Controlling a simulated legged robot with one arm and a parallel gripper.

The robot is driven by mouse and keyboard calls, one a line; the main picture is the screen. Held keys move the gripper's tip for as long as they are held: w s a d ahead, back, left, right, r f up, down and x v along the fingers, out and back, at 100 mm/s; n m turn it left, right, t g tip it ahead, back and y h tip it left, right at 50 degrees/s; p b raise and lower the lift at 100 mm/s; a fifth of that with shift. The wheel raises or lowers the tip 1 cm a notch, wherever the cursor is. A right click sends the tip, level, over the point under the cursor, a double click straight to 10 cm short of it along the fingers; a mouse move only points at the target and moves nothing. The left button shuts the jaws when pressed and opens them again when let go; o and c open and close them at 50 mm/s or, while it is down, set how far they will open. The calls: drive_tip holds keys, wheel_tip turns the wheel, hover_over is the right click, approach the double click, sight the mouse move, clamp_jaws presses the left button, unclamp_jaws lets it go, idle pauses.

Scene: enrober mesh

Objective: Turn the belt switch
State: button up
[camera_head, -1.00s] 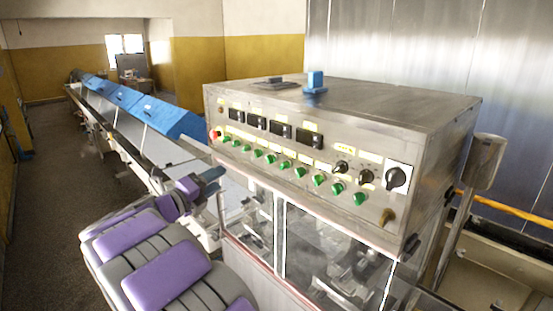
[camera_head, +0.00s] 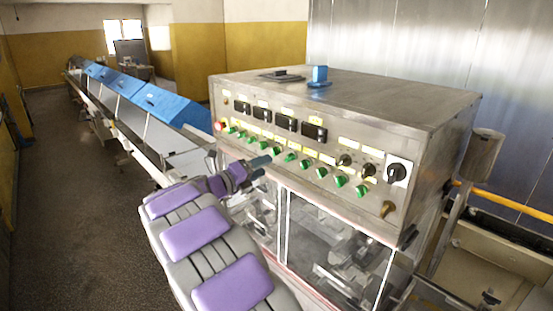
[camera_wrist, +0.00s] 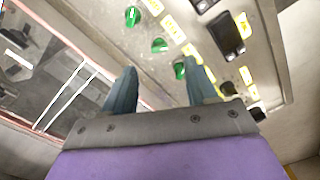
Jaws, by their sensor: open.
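The control panel (camera_head: 300,170) on the front of a steel machine carries a row of green knobs (camera_head: 322,173), with labels too small to read. I cannot tell which control is the belt switch. My gripper (camera_head: 261,167) is open and empty, in front of the panel's left half. In the wrist view the fingers of my gripper (camera_wrist: 161,80) point at the panel. One green knob (camera_wrist: 180,70) shows between the fingertips, closer to the right finger. Two more green knobs, one here (camera_wrist: 159,45), lie up and left. I cannot tell whether a finger touches anything.
Black rotary knobs (camera_head: 368,170) sit at the panel's right, and a red button (camera_head: 221,125) at its left end. Dark displays (camera_head: 287,122) line the upper row. Clear guard windows (camera_head: 330,235) lie below. A long conveyor with blue covers (camera_head: 165,104) runs back left. The left floor is clear.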

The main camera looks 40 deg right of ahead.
sight(286, 159)
drive_tip(key=d, duration=0.7)
drive_tip(key=d+f+p, duration=0.1)
drive_tip(key=d, duration=0.3)
drive_tip(key=shift+w, duration=0.15)
drive_tip(key=shift+r, duration=0.2)
drive_tip(key=a, duration=0.3)
drive_tip(key=shift+w+a+r, duration=0.1)
drive_tip(key=shift+r, duration=0.15)
drive_tip(key=shift+c, duration=0.5)
drive_tip(key=d, duration=0.2)
drive_tip(key=shift+d+f, duration=0.25)
drive_tip(key=shift+d, duration=0.1)
drive_tip(key=c, duration=0.5)
drive_tip(key=shift+f, duration=0.1)
drive_tip(key=shift+c, duration=2)
drive_tip(key=shift+a, duration=0.2)
drive_tip(key=shift+c, duration=0.3)
drive_tip(key=shift+a, duration=0.3)
